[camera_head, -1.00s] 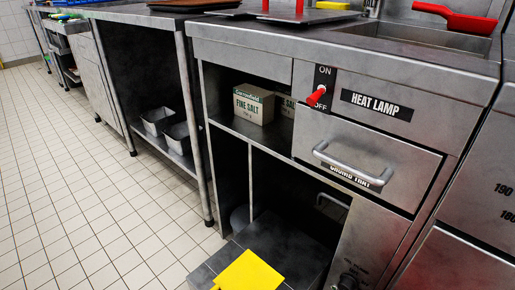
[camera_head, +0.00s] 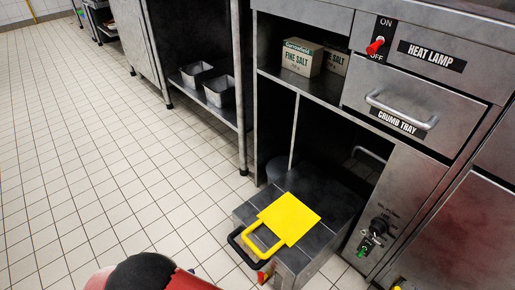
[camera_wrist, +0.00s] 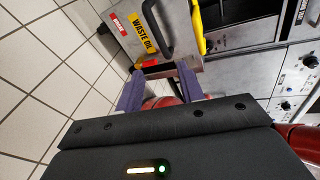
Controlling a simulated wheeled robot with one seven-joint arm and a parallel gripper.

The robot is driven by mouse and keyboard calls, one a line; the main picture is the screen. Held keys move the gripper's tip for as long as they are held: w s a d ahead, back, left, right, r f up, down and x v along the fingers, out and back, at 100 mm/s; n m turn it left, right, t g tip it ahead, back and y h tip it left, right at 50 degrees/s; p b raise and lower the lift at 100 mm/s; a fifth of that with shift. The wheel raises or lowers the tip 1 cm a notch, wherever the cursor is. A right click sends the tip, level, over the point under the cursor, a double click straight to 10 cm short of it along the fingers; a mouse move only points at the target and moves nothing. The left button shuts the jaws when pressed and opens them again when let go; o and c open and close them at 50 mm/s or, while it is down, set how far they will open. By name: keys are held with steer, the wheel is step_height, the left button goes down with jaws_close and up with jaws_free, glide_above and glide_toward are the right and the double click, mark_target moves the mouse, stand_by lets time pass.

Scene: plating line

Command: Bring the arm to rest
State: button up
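My gripper (camera_wrist: 158,88) shows in the wrist view with its two purple fingers apart and nothing visibly held between them. Ahead of the fingers is a grey metal box (camera_wrist: 131,35) with a yellow "WASTE OIL" label, a dark handle and a small red part. In the head view, part of my red and black arm enters at the bottom edge; my fingers are not seen there.
A dark box (camera_head: 327,225) stands out from the counter's lower opening, with a yellow piece (camera_head: 289,218) on top. The "CRUMB TRAY" drawer (camera_head: 395,105) looks shut. The red heat lamp switch (camera_head: 375,46) is above it. Tiled floor (camera_head: 80,150) is clear at left.

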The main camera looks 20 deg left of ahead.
steer(key=w+d+r+m+g+p, duration=0.1)
steer(key=w+d+r+m+g, duration=0.3)
steer(key=w+d+r+m, duration=0.45)
steer(key=w+d+r+m+g+p, duration=0.2)
steer(key=w+d+r+m+g, duration=0.3)
steer(key=r, duration=0.6)
steer(key=w+d+r+m+g+y+p, duration=0.1)
steer(key=w+d+r+m+y, duration=0.1)
steer(key=d+r+m, duration=0.4)
steer(key=w+d+r+m+y+p, duration=0.1)
steer(key=w+d+r+m+y, duration=0.1)
steer(key=d+r+m, duration=0.35)
steer(key=s+d+r+m+t+y+p, duration=0.1)
steer(key=s+d+r+m, duration=0.3)
steer(key=d+m, duration=0.5)
steer(key=s+d+r+m+t+y+p, duration=0.2)
steer(key=s+d+r+m+t+y, duration=0.1)
steer(key=d+m, duration=0.7)
steer(key=shift+s+r+m+y, duration=0.3)
steer(key=shift+s+r+y, duration=0.2)
steer(key=shift+s, duration=0.5)
